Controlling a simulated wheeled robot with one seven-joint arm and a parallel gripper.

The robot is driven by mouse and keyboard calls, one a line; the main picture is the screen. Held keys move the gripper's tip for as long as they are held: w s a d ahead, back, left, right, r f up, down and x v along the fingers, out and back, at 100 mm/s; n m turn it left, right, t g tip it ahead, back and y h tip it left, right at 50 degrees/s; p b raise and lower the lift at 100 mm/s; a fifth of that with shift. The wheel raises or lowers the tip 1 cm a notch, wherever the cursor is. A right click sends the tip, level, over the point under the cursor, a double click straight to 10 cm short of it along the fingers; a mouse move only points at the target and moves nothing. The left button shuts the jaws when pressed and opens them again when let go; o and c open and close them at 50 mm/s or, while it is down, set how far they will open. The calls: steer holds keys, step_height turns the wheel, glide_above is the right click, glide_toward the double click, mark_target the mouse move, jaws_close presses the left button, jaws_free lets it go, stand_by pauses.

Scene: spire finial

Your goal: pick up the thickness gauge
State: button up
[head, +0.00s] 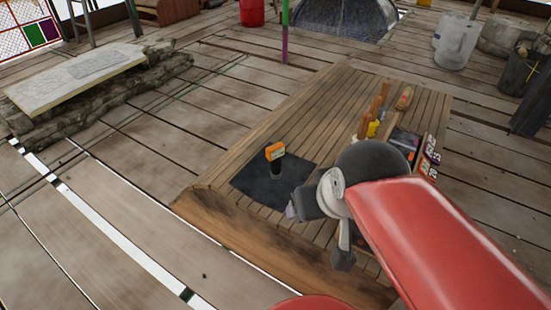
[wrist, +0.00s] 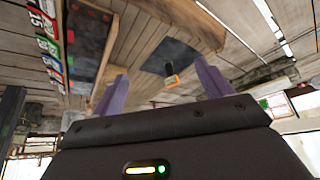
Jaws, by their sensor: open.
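The thickness gauge (head: 275,153) has an orange head with a small pale display and a dark body. It stands upright on a black mat (head: 247,180) on the low wooden platform. In the wrist view the gauge (wrist: 172,80) appears beyond and between my two purple fingers, nearer the right one. My gripper (head: 291,210) is to the right of the gauge and nearer the camera in the head view, apart from it. In the wrist view my gripper (wrist: 162,70) is open with nothing between its fingers. My arm hides part of the platform.
Wooden-handled tools (head: 376,106), a dark tray (head: 403,142) and a row of numbered colored blocks (head: 428,155) are on the platform's right side. A stone slab (head: 75,78) lies at the left. Buckets (head: 457,45) stand at the back right. The platform left of the tools is mostly clear.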

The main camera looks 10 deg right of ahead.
steer(key=n+g+y+b, duration=0.1)
steer(key=n+b, duration=0.3)
steer(key=b, duration=0.4)
glide_toward(276, 147)
steer(key=s+f, duration=0.2)
steer(key=shift+n+y, duration=0.3)
steer(key=w+f, duration=0.2)
steer(key=w+f+b, duration=0.1)
steer(key=w+f, duration=0.1)
steer(key=shift+w+d+f, duration=0.1)
steer(key=shift+w+f, duration=0.1)
steer(key=shift+w, duration=0.2)
steer(key=x, duration=0.4)
steer(key=b+x, duration=0.1)
steer(key=shift+w+a+f, duration=0.1)
steer(key=shift+a+f, duration=0.25)
steer(key=shift+a, duration=0.05)
steer(key=shift+c, duration=0.5)
steer(key=shift+r, duration=0.1)
steer(key=c, duration=1.2)
steer(key=shift+o, duration=0.2)
